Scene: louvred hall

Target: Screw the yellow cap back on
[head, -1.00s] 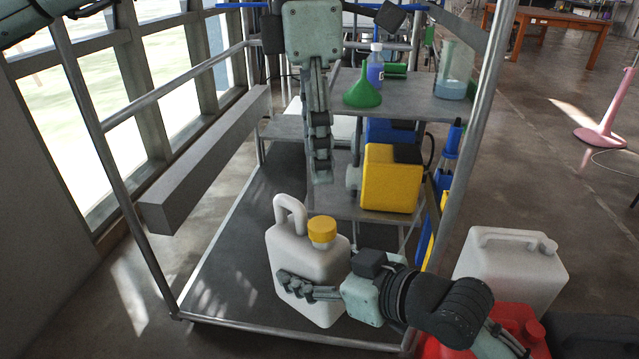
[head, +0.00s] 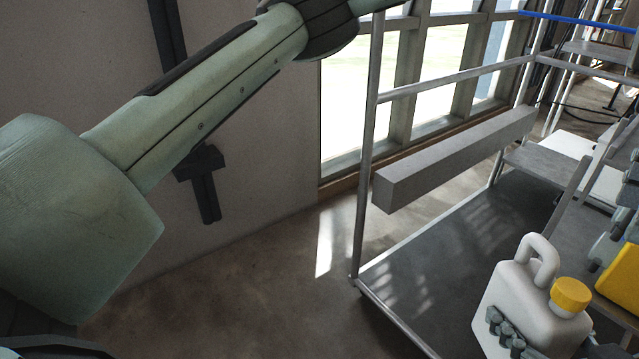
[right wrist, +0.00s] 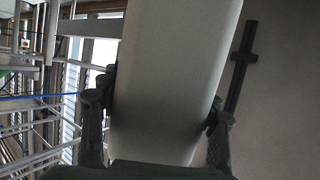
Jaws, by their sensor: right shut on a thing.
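A white jug (head: 522,310) with a loop handle stands at the front of the cart, at the lower right of the head view. The yellow cap (head: 570,295) sits on its neck; I cannot tell how tightly. My right gripper (head: 505,335) is shut on the jug's body, low on its side. In the right wrist view the pale jug body (right wrist: 170,60) lies between its two fingers. My left arm crosses the top left of the head view. Part of my left gripper (head: 628,195) shows at the right edge, cut off, its jaws unclear.
The dark cart deck (head: 440,265) is clear behind the jug. A grey beam (head: 455,160) and a metal rail (head: 455,78) run along its left side. A yellow box (head: 622,275) is cut off at the right edge. Bare floor (head: 240,290) lies to the left.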

